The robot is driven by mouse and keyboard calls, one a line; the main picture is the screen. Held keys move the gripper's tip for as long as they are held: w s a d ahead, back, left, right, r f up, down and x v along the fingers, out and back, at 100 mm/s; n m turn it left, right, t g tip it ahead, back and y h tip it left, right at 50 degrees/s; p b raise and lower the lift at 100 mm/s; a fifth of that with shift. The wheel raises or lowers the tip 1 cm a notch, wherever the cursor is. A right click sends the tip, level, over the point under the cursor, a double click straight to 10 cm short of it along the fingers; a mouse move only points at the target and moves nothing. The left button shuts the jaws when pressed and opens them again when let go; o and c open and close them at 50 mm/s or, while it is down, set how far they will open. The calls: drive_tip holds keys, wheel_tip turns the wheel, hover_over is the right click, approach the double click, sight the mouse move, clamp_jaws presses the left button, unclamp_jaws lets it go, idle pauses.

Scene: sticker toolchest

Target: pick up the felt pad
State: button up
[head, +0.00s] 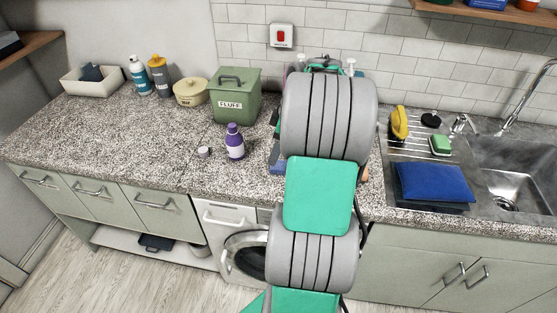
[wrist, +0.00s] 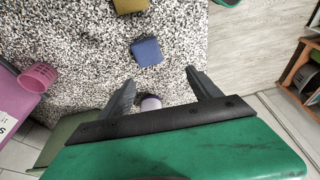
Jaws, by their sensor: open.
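In the wrist view a small blue square piece (wrist: 147,51), which may be the felt pad, lies on the speckled counter beyond my fingertips. My gripper (wrist: 160,77) is open, with nothing held between its fingers. The blue piece is apart from both fingers, a little left of the midline between them. A brownish-yellow block (wrist: 130,5) is cut off at the top edge. In the head view my arm hides the gripper and most of the counter behind it; a bit of blue (head: 279,162) shows at the arm's left side, and I cannot tell if it is the same piece.
A small pale cylinder (wrist: 150,103) shows near the finger bases. A pink mesh cup (wrist: 38,77) is at the left. In the head view a purple bottle (head: 234,142) and green FLUFF bin (head: 234,97) stand left of my arm; a sink (head: 510,170) is right. The left-front counter is clear.

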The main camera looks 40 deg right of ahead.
sight(279, 165)
drive_tip(key=shift+n, duration=0.4)
drive_tip(key=f, duration=0.2)
drive_tip(key=d+f+p, duration=0.1)
drive_tip(key=f, duration=0.2)
drive_tip(key=f+p, duration=0.1)
drive_tip(key=f, duration=0.2)
drive_tip(key=shift+w+d+f, duration=0.1)
drive_tip(key=shift+w+d, duration=0.25)
drive_tip(key=shift+d, duration=0.05)
drive_tip(key=shift+c, duration=0.4)
drive_tip(key=c, duration=1.3)
